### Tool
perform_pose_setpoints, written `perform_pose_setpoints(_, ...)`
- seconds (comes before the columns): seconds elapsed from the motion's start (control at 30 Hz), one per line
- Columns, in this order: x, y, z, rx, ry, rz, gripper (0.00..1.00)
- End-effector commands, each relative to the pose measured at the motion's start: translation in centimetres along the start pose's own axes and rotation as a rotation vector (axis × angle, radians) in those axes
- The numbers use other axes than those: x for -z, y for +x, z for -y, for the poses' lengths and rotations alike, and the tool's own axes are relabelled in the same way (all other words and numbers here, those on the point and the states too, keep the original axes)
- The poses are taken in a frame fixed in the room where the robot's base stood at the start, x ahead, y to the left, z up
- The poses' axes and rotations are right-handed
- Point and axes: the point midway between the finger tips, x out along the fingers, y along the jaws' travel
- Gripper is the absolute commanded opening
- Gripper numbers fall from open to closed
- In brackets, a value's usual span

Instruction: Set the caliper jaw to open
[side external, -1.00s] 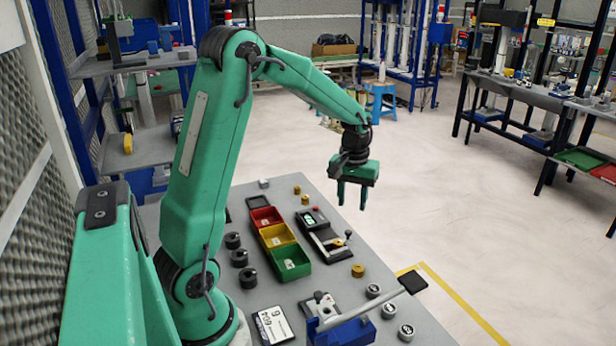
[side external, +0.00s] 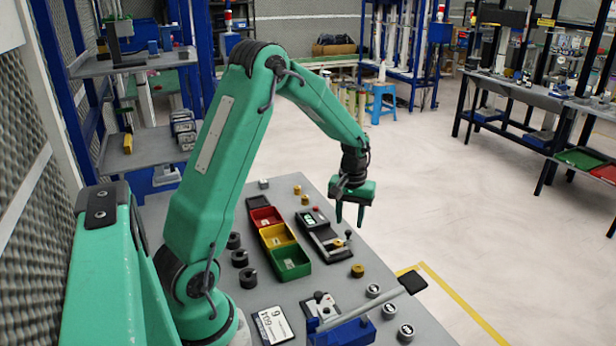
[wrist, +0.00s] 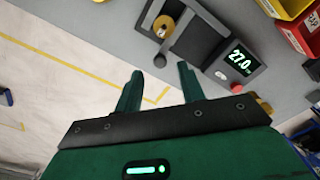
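The caliper (side external: 325,238) is a dark, flat device on the grey bench, with a lit display, a brass knob and a black ball-ended lever (side external: 348,234). In the wrist view the caliper (wrist: 200,42) lies at the upper middle. Its display (wrist: 239,60) reads about 27.0, and a red button (wrist: 221,76) sits near it. In the wrist view my gripper (wrist: 160,72) points toward the ball without visible contact.
Red, yellow and green bins (side external: 292,262) stand left of the caliper. Brass pieces (side external: 358,271), black cylinders (side external: 248,278) and a blue vise-like fixture (side external: 342,331) with a long handle stand on the bench. The bench edge lies just right of the caliper.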

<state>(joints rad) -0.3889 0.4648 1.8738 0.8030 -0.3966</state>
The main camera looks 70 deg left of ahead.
Motion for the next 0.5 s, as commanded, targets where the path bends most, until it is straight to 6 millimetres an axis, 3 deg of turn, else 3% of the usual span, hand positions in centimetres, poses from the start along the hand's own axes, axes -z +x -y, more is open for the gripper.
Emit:
perform_pose_setpoints(0.2, 0.0, 2.4, 0.0, 0.001, 0.000, 0.002, 0.39)
perform_pose_setpoints(0.5, 0.0, 3.3, 0.0, 0.000, 0.000, 0.000, 0.39)
